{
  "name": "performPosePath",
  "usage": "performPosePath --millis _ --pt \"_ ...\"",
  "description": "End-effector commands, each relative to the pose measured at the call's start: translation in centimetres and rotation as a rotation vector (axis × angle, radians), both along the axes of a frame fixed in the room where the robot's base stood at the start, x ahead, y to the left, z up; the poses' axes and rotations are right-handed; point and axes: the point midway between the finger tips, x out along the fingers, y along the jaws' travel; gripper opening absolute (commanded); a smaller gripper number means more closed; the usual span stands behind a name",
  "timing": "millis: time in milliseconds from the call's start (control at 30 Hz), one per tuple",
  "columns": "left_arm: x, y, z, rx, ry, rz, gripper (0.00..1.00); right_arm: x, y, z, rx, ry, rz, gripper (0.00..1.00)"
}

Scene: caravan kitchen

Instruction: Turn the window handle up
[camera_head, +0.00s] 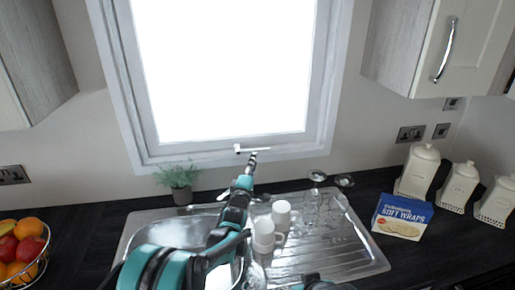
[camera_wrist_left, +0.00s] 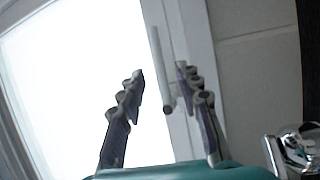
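The window handle (camera_head: 246,150) is a small pale bar at the middle of the window's bottom frame. It lies about level, along the frame. In the left wrist view the handle (camera_wrist_left: 161,58) is a thin bar running along the frame, with a short stub at one end. My left gripper (camera_head: 253,157) is close in front of and just below the handle. In the wrist view its fingers (camera_wrist_left: 160,72) are spread apart, with the handle showing in the gap. I cannot tell whether they touch it.
The sink and drainer (camera_head: 345,262) lie below my left arm, with white mugs (camera_head: 281,213) and upturned glasses (camera_head: 312,205). A potted plant (camera_head: 181,195) stands left of the arm.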

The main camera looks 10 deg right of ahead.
Motion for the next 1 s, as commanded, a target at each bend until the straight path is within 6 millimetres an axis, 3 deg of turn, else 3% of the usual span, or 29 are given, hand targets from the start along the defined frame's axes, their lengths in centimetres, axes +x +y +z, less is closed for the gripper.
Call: performPosePath --millis 400,767,800,933,1000 --pt "5.7 -2.4 0.8 0.001 0.001 0.001 0.34 0.0 0.0 -1.3 0.000 0.000 0.000 0.40" --pt "6.5 -2.7 1.1 0.001 0.001 0.001 0.34 0.0 0.0 -1.4 0.000 0.000 0.000 0.40" --pt "6.5 -2.7 1.1 0.003 0.002 0.002 0.32 0.0 0.0 -1.4 0.000 0.000 0.000 0.40" --pt "6.5 -2.7 1.1 0.003 0.002 0.002 0.00 0.0 0.0 -1.4 0.000 0.000 0.000 0.40" --pt "6.5 -2.7 1.1 0.003 0.002 0.002 0.00 0.0 0.0 -1.4 0.000 0.000 0.000 0.40"
